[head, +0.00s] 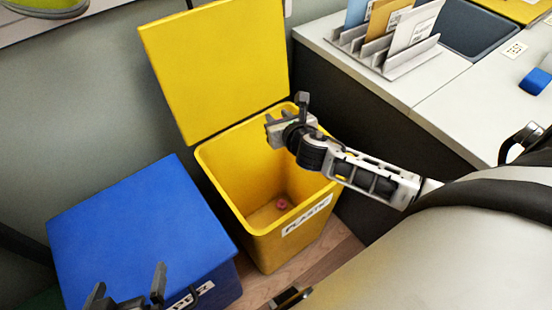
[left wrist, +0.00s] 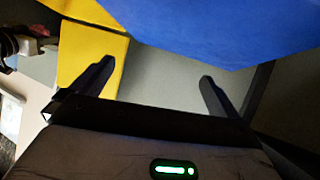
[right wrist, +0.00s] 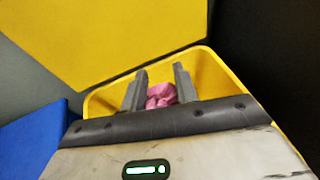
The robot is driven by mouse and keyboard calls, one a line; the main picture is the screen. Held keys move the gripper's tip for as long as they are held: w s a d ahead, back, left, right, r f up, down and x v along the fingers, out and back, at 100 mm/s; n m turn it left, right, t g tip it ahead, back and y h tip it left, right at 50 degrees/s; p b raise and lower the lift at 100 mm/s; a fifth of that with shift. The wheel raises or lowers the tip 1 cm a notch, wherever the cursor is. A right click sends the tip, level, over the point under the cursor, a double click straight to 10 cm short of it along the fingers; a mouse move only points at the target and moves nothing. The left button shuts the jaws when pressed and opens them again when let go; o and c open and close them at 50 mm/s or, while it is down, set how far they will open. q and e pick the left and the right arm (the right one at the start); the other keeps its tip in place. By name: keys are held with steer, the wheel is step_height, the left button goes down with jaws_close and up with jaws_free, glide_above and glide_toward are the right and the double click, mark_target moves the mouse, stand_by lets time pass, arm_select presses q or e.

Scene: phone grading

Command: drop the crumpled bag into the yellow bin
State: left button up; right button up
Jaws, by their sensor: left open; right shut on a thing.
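The yellow bin (head: 212,172) stands with its lid (head: 215,65) raised and a PLASTIC label on its front. My right gripper (head: 281,118) is above the bin's opening, towards its back right. In the right wrist view a pink crumpled bag (right wrist: 161,95) is between its fingers (right wrist: 160,78), with the yellow bin beyond. The head view does not clearly show the bag in the jaws. A small pinkish-red thing (head: 282,203) shows low inside the bin. My left gripper (head: 130,284) is open and empty, in front of the blue bin.
A closed blue bin (head: 135,225) stands left of the yellow one. A white-topped table (head: 385,90) with dark sides is on the right, bearing a rack (head: 405,60) of envelopes, a dark tray (head: 480,30) and a blue object (head: 536,81). A wall is behind the bins.

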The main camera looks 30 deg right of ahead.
arm_select(q)
step_height(320, 180, down, 3)
steer(key=b, duration=0.5)
steer(key=shift+w+t, duration=0.15)
steer(key=shift+t, duration=0.15)
steer(key=shift+d, duration=0.1)
steer(key=shift+s+d+f+b, duration=0.15)
steer(key=shift+s+f+b, duration=0.05)
steer(key=shift+f+b, duration=0.35)
steer(key=shift+d+f+h, duration=0.25)
steer(key=shift+f+h, duration=0.05)
steer(key=shift+f, duration=0.1)
steer(key=shift+m, duration=0.3)
arm_select(e)
step_height(320, 180, down, 6)
steer(key=shift+r, duration=0.25)
arm_select(q)
steer(key=shift+w, duration=0.1)
arm_select(e)
steer(key=o, duration=1)
arm_select(q)
steer(key=shift+a, duration=0.1)
arm_select(e)
steer(key=shift+s, duration=0.1)
